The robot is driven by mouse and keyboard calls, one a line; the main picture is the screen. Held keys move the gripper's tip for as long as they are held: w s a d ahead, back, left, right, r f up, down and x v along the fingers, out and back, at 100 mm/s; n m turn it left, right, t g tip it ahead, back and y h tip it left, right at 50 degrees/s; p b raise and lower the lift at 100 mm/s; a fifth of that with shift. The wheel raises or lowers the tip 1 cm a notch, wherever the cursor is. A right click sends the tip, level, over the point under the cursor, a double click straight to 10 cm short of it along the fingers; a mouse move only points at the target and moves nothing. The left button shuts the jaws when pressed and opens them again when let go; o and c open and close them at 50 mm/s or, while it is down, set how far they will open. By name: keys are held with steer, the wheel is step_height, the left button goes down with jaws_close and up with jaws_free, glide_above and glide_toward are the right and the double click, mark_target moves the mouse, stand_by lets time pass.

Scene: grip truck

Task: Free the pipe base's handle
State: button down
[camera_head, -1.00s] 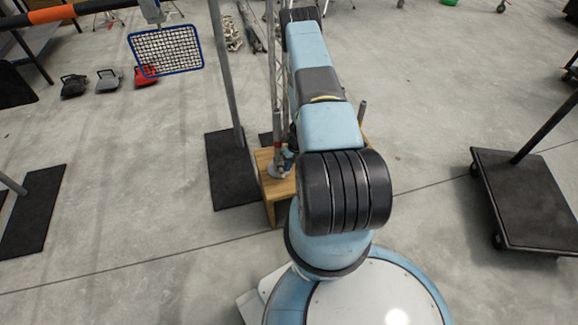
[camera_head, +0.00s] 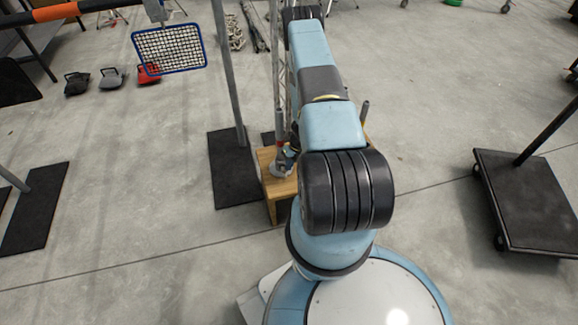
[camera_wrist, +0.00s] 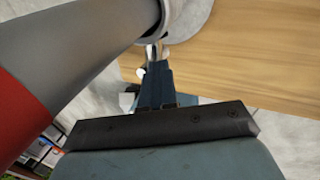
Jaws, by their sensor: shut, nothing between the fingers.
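The pipe base (camera_head: 282,168) is a small grey flange on top of a wooden box, with a thin upright pipe (camera_head: 277,100) rising from it. In the wrist view the grey pipe (camera_wrist: 90,70) with a red band runs close along the left, and the base (camera_wrist: 185,18) shows at the top edge. My gripper (camera_wrist: 153,62) is shut and empty beside the pipe, over the wood. Small pale metal parts show at its tips; I cannot tell whether they are the handle or whether I touch them. In the head view my arm hides most of this area.
The wooden box (camera_head: 272,205) stands in front of my base. A grey post on a black floor plate (camera_head: 235,180) is just left of it. A black cart (camera_head: 535,215) stands at the right. The concrete floor between is clear.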

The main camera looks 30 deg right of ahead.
steer(key=shift+w+a+r, duration=0.1)
steer(key=shift+a+r, duration=0.05)
steer(key=shift+a, duration=0.2)
steer(key=shift+w+a+r, duration=0.1)
steer(key=shift+w+a, duration=0.1)
steer(key=shift+a, duration=0.5)
steer(key=shift+w+a, duration=0.2)
steer(key=shift+a, duration=0.5)
steer(key=v, duration=1.3)
steer(key=shift+r, duration=0.25)
steer(key=shift+d, duration=0.1)
